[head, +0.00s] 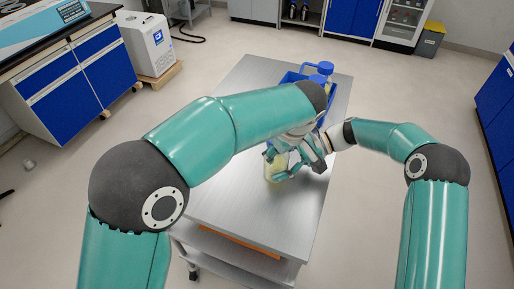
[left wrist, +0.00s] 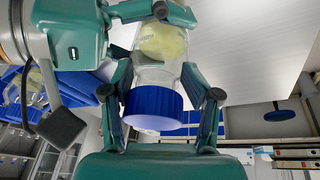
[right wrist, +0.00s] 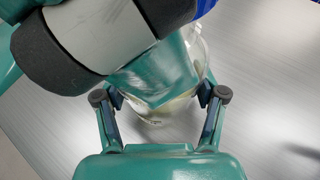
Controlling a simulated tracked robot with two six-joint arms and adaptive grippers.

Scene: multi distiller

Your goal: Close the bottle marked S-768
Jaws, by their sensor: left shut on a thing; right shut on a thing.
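A clear glass bottle with pale yellow contents (head: 275,168) stands on the steel table in the head view; no marking on it is readable. It also shows in the left wrist view (left wrist: 160,50). A blue screw cap (left wrist: 152,107) is at the bottle's mouth; I cannot tell how tightly it sits. My left gripper (left wrist: 157,80) has its fingers on both sides of the cap, shut on it. My right gripper (right wrist: 160,98) is shut on the glass body, lower down.
A blue crate (head: 291,77) with other blue-capped bottles (head: 325,68) stands behind my grippers on the table. The front of the steel table (head: 235,205) is bare. Blue cabinets (head: 80,80) stand at the left.

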